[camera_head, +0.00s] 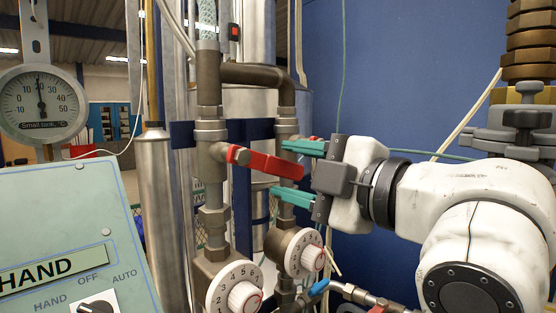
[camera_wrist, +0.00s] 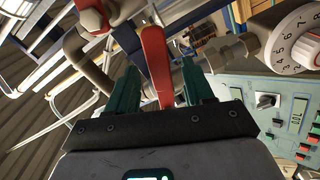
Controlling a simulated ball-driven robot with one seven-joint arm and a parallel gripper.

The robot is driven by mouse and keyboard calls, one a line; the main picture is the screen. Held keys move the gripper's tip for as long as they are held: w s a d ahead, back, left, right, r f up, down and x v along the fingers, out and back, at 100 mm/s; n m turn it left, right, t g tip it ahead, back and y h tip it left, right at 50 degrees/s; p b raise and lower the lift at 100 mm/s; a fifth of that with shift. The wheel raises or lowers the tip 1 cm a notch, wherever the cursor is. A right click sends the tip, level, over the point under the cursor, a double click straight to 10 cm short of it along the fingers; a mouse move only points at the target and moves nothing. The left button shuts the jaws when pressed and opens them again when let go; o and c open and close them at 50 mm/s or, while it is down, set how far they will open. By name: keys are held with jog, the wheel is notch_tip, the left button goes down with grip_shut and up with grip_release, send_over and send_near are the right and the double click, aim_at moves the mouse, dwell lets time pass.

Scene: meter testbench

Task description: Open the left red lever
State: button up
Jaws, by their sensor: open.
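The left red lever (camera_head: 268,164) sits on a valve of the left vertical pipe in the head view. It points right and slightly down, toward my gripper (camera_head: 278,169). My gripper is open, with one teal finger above the lever and one below it. In the wrist view, the red lever (camera_wrist: 157,60) lies between the two spread fingers of my gripper (camera_wrist: 158,66), with a gap visible on each side. Whether either finger touches it is unclear. A second bit of red (camera_head: 314,139) shows behind the upper finger, mostly hidden.
Two white numbered dials (camera_head: 234,288) (camera_head: 305,253) sit on valves below the lever. A grey pipe bend (camera_head: 256,75) is above it. A green control panel (camera_head: 70,235) stands at front left, with a round gauge (camera_head: 42,103) above. A blue wall (camera_head: 405,75) is behind my arm.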

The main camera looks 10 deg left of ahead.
aim_at(283, 169)
jog(key=shift+p+x, duration=0.3)
jog(key=shift+x, duration=1.35)
grip_shut()
